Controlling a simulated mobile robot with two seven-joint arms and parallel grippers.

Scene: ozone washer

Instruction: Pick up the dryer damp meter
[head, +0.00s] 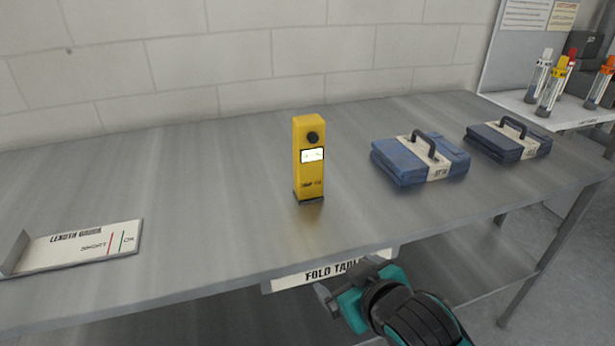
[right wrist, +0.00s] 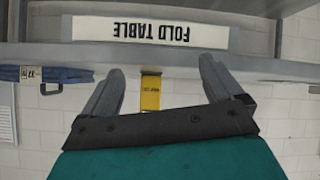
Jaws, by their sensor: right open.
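The dryer damp meter (head: 309,174) is a yellow upright box with a black round knob and a small lit screen. It stands on the metal fold table (head: 230,225), near the middle of the head view. My right gripper (head: 335,298) is at the table's front edge, near the "FOLD TABLE" label, lower than the meter and apart from it. In the right wrist view the picture is upside down; the open fingers (right wrist: 162,88) have nothing between them, and part of the yellow meter (right wrist: 151,92) shows beyond them. My left gripper is not in view.
Two folded blue bundles with handles, one nearer (head: 410,165) and one farther (head: 500,147), lie right of the meter. A length gauge plate (head: 80,248) lies at the left. Several capped tubes (head: 550,88) stand on a side surface at the back right. The table around the meter is clear.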

